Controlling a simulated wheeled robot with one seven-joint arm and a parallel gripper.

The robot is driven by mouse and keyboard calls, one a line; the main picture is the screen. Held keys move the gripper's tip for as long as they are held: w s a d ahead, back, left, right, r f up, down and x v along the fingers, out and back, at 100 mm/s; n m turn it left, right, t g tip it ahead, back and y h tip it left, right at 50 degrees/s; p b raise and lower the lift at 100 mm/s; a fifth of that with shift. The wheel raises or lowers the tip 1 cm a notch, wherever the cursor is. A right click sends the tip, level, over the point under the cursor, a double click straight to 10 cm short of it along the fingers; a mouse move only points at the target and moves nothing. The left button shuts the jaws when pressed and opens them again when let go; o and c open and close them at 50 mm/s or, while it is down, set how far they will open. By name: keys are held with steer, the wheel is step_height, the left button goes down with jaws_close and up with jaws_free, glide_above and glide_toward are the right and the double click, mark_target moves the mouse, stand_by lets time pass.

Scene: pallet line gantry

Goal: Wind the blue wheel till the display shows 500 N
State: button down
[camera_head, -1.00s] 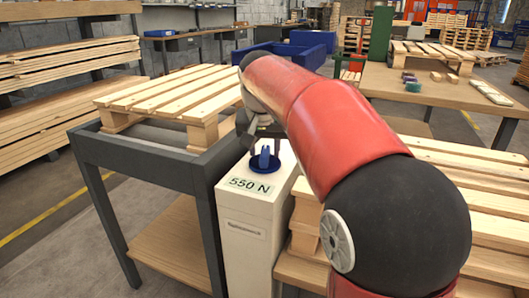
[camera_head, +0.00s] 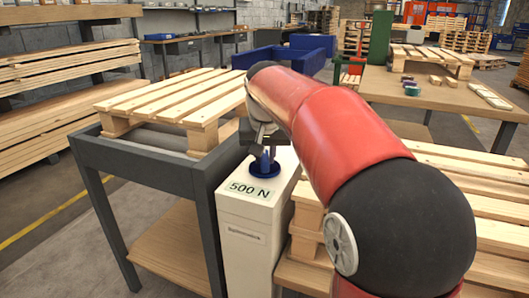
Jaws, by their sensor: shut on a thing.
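The blue wheel (camera_head: 264,170) sits flat on top of a white cabinet (camera_head: 247,248), with a raised blue handle on it. The display (camera_head: 250,190) on the cabinet's top reads 500 N. My gripper (camera_head: 264,146) comes down over the wheel from above and is shut on the wheel's raised part. My red and black arm reaches in from the right, and the gripper's fingertips are small and partly hidden in this view.
A grey roller table (camera_head: 160,167) with a wooden pallet (camera_head: 185,98) stands directly left of the cabinet. Stacked pallets (camera_head: 455,185) stand close on the right. A workbench (camera_head: 440,98) with small items is behind. Open floor lies at the front left.

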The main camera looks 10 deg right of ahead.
mark_target(268, 162)
steer(key=shift+n+y+p, duration=0.45)
steer(key=shift+n+y, duration=0.05)
steer(key=shift+n, duration=0.7)
steer(key=c, duration=1.3)
jaws_free()
steer(key=shift+r, duration=0.1)
steer(key=p+v, duration=0.1)
steer(key=v, duration=0.6)
steer(key=shift+s+r, duration=0.15)
steer(key=shift+r, duration=0.05)
steer(key=shift+s, duration=0.1)
